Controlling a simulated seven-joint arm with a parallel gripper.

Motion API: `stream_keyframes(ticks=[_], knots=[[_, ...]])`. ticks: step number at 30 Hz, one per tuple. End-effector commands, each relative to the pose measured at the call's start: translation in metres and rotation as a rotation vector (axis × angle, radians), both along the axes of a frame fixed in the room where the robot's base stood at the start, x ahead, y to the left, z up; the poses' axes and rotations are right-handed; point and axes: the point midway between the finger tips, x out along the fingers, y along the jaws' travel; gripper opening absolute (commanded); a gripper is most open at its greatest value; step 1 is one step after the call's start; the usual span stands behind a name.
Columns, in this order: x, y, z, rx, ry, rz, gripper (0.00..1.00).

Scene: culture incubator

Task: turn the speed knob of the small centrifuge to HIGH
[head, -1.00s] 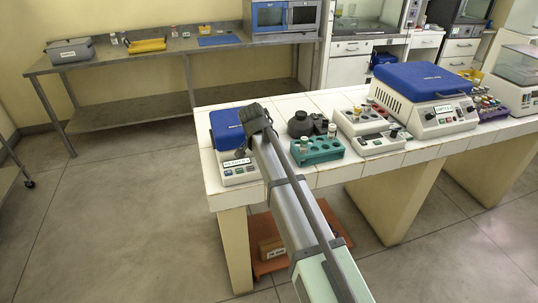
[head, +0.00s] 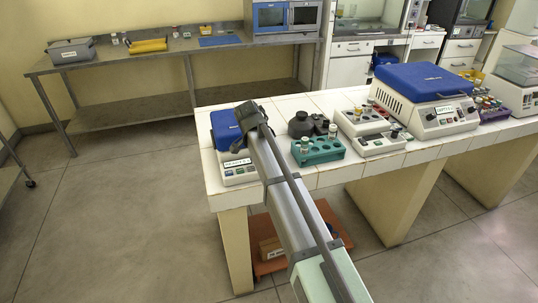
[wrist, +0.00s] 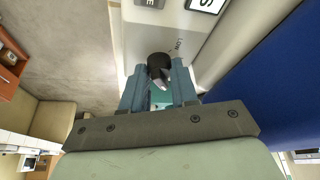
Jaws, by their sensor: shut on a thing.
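The small centrifuge, white with a blue lid (head: 225,128), stands at the left end of the tiled bench, partly hidden by my arm. In the wrist view its pale front panel (wrist: 145,25) fills the top middle. The black speed knob (wrist: 159,60) sits between the two blue-grey fingers of my gripper (wrist: 160,72), which is shut on it. Small print that seems to read LOW is beside the knob; a pale mark shows near its lower edge. I cannot tell the exact setting. In the head view my fingers and the knob are hidden.
A teal tube rack (head: 318,153) and dark round items (head: 302,124) stand right of my arm. Farther right are a small white device (head: 379,144) and a large blue-lidded centrifuge (head: 440,110). The tiled bench's front edge (head: 330,180) runs beneath my arm.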

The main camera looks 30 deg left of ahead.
Motion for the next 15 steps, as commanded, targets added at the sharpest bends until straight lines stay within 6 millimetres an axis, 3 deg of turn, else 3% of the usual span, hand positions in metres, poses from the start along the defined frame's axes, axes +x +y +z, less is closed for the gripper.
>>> stream_keyframes(ticks=[1,2,3,9,15], knots=[[-0.0009,-0.0003,-0.0008,0.0,0.003,0.001,0.0],[-0.0009,-0.0003,-0.0008,0.0,0.003,0.001,0.31],[-0.0009,-0.0002,-0.0008,0.0,0.003,0.001,0.35],[-0.0006,-0.0002,-0.0004,0.0,0.002,0.001,0.53],[-0.0004,0.0,-0.0002,0.0,0.001,0.001,0.53]])
